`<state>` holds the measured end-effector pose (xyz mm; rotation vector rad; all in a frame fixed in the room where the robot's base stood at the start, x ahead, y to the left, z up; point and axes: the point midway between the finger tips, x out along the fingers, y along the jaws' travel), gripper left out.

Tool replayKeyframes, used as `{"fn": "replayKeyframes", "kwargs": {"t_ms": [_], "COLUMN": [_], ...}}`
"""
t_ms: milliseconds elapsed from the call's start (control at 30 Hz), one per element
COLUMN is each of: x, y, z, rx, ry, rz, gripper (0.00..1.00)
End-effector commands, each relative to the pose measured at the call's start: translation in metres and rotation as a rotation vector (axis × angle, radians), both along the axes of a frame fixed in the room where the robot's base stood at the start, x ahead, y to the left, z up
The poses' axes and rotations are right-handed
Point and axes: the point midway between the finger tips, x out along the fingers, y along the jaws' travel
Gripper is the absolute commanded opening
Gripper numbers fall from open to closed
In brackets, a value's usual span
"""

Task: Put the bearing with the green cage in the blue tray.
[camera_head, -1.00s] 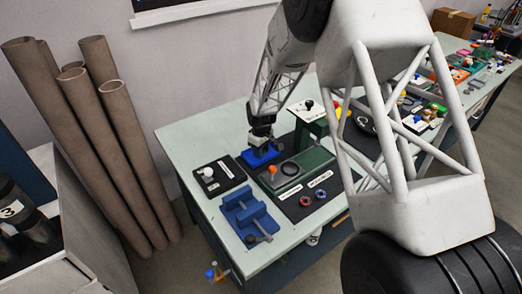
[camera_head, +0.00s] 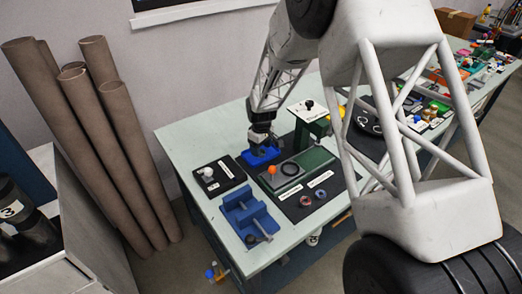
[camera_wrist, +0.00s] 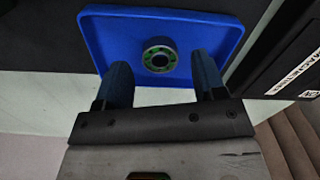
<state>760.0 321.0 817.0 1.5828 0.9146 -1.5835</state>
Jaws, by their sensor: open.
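The bearing with the green cage (camera_wrist: 160,56) lies flat in the blue tray (camera_wrist: 101,33), near the middle of its floor. Green shows between its dark rings in the wrist view. My gripper (camera_wrist: 163,75) is open, with one finger on each side and the bearing apart from both. In the head view my gripper (camera_head: 262,142) is over the blue tray (camera_head: 262,157), and the bearing is hard to make out there.
A black plate with a white knob (camera_head: 208,173) is left of the tray. A blue vise (camera_head: 250,215) stands in front. A green press (camera_head: 312,116) is at the right, and two small rings, one reddish (camera_head: 306,200) and one bluish (camera_head: 320,194), lie on the dark mat.

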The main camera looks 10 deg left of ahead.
Motion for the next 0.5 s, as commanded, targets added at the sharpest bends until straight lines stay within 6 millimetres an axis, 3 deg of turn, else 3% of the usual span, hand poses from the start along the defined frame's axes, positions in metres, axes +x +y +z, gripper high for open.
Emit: {"fn": "replayKeyframes", "kwargs": {"t_ms": [500], "x": [0.000], "y": [0.000], "z": [0.079], "rx": [0.001], "ry": [-0.002], "rz": [0.000], "gripper": [0.64]}}
